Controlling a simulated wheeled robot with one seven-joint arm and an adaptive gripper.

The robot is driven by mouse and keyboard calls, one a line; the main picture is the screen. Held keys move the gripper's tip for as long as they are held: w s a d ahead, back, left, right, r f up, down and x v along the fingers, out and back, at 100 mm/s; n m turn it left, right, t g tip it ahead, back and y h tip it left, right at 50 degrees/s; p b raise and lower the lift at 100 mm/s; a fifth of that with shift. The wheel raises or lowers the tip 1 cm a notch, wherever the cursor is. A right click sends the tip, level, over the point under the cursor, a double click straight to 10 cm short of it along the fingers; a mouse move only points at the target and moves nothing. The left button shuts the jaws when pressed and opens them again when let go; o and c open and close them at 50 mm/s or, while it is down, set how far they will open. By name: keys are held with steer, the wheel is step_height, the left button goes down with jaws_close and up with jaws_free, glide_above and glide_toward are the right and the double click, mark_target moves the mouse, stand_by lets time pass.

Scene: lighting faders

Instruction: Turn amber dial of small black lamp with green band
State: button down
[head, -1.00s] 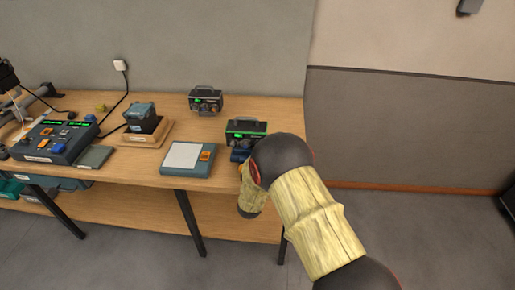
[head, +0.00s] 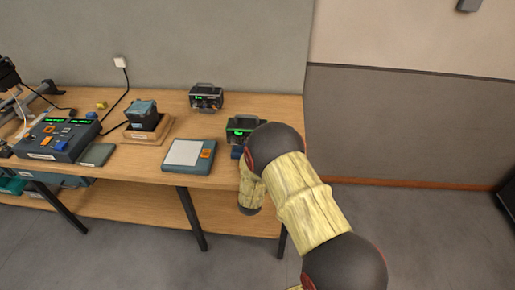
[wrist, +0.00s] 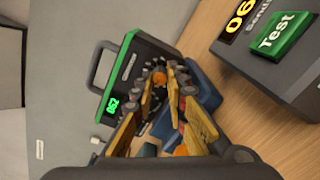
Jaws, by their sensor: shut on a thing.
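The small black lamp with a green band (wrist: 118,80) stands tilted in the wrist view, with a lit green number on its face and a handle at its side. It also shows in the head view (head: 241,126), partly hidden behind my arm. Its amber dial (wrist: 159,77) shows between my fingertips. My gripper (wrist: 163,84) has yellow fingers on either side of the dial and is shut on it. The fingers cover part of the lamp's face. In the head view my gripper is hidden behind my arm.
A similar black lamp (head: 206,96) stands behind on the bench. A blue object (wrist: 208,88) sits close beside my fingers. A dark box with a green Test button (wrist: 279,36) is at the upper right of the wrist view. A scale-like pad (head: 184,153) lies to the left.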

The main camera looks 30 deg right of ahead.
steer(key=c, duration=1.8)
jaws_free()
steer(key=shift+o, duration=0.2)
steer(key=v, duration=1.2)
